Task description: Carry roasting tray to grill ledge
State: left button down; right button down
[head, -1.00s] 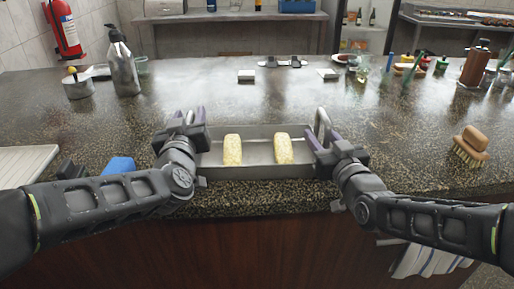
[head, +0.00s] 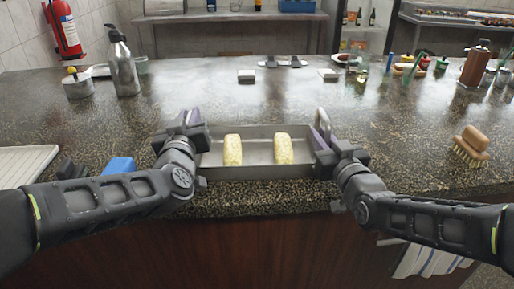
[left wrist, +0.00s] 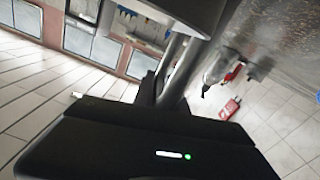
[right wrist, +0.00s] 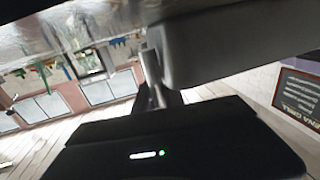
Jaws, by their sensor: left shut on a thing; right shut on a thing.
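The grey metal roasting tray (head: 260,172) is at the front edge of the dark speckled counter in the head view, with two yellow corn-like pieces (head: 232,150) and (head: 283,150) lying in it. My left gripper (head: 190,125) is shut on the tray's left end. My right gripper (head: 325,130) is shut on its right end, where a metal loop handle (head: 322,118) shows. The tray looks level; whether its base touches the counter cannot be told. Both wrist views are mostly filled by my own gripper bodies. I cannot pick out the grill ledge for certain.
A brush (head: 470,145) lies to the right, a blue block (head: 118,166) and a white board (head: 25,162) to the left. A metal pump bottle (head: 122,65) and a small pot (head: 77,86) stand further back.

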aim_at(329, 123)
pick_arm(q)
jog(key=shift+r, duration=0.2)
pick_arm(e)
jog(key=shift+r, duration=0.15)
dwell(0.6)
